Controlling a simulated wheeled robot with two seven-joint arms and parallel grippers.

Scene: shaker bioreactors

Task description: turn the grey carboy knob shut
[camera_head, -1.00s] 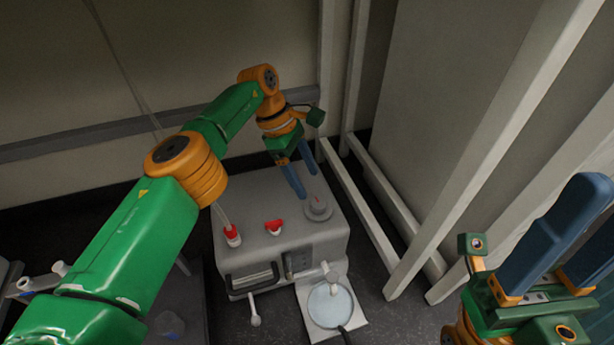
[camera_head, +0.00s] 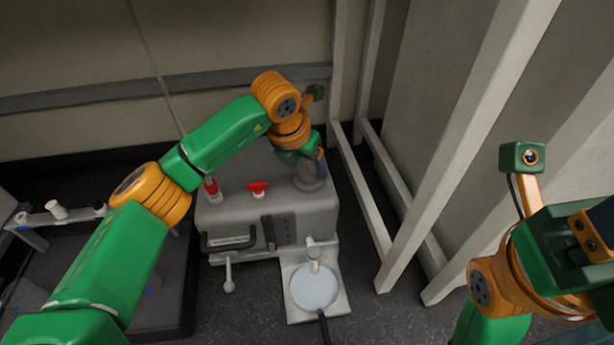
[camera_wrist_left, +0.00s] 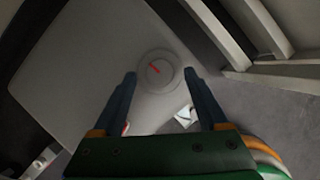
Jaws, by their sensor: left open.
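The grey knob (camera_head: 306,180) is a round dial on top of a pale grey box (camera_head: 230,212), at its right side. In the left wrist view the knob (camera_wrist_left: 157,72) shows a red pointer line slanting from upper left to lower right. My left gripper (camera_head: 318,162) is above the knob, pointing down, and partly hides it in the head view. In the left wrist view the open blue fingers (camera_wrist_left: 160,74) lie on either side of the knob, with gaps; contact cannot be seen. My right gripper's body (camera_head: 575,250) is at the right edge, its fingers out of frame.
A red tap handle (camera_head: 257,188) and a red-capped port (camera_head: 211,190) stand on the box left of the knob. A round dish on a white plate (camera_head: 318,290) is in front. White frame posts (camera_head: 450,160) rise to the right.

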